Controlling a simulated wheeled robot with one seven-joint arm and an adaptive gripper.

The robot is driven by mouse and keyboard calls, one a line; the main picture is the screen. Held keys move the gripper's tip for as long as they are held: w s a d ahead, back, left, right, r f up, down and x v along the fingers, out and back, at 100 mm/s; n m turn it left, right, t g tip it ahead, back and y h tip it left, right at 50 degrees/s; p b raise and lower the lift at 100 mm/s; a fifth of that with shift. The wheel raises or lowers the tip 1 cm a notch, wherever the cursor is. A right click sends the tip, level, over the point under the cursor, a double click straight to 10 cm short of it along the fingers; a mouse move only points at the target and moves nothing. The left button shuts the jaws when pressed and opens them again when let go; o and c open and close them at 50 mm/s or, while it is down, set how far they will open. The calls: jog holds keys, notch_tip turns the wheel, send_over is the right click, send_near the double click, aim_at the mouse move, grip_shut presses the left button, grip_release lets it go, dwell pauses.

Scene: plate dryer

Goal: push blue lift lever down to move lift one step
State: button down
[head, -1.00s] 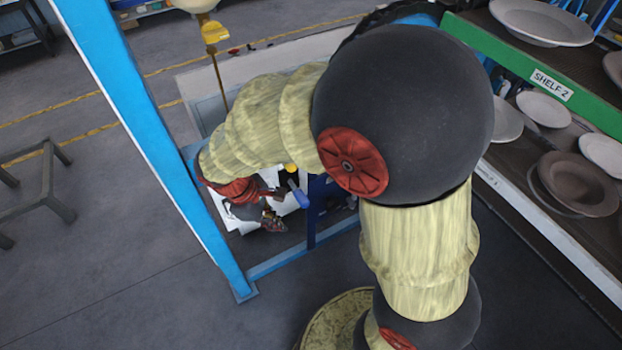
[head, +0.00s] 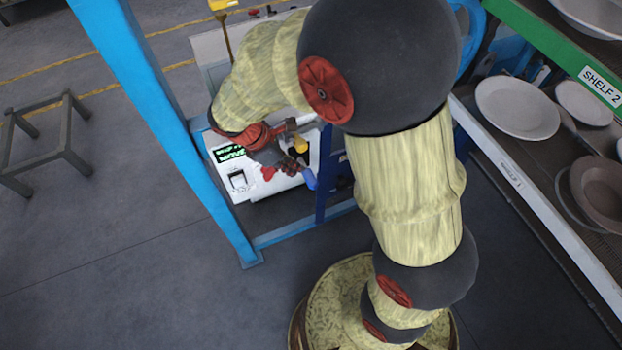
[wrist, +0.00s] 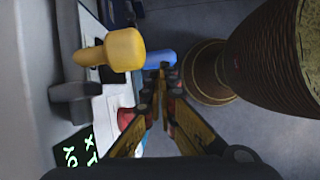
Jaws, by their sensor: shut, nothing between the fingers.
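The blue lift lever (head: 309,179) sticks out from the right side of a white control box (head: 252,190), below a yellow-knobbed lever (head: 300,145). In the wrist view the blue lever (wrist: 160,59) lies just beyond my fingertips, beside the yellow knob (wrist: 122,50). My gripper (wrist: 163,75) is shut and empty, with its tips close to the blue lever. I cannot tell whether they touch it. In the head view my gripper (head: 292,163) is over the box's right part, partly hiding it.
A green-lettered display (head: 229,152) and a white switch (head: 238,180) are on the box. A red button (wrist: 125,117) is beside my fingers. A blue post (head: 165,120) stands left of my arm. Shelves with plates (head: 517,107) are on the right.

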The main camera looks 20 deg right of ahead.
aim_at(308, 179)
jog(key=b+x, duration=0.4)
jog(key=x, duration=0.1)
jog(key=shift+f+b, duration=0.2)
jog(key=shift+b, duration=0.2)
jog(key=shift+d+f+b, duration=0.35)
jog(key=shift+f+b, duration=0.25)
jog(key=shift+b, duration=0.05)
jog(key=shift+f, duration=0.1)
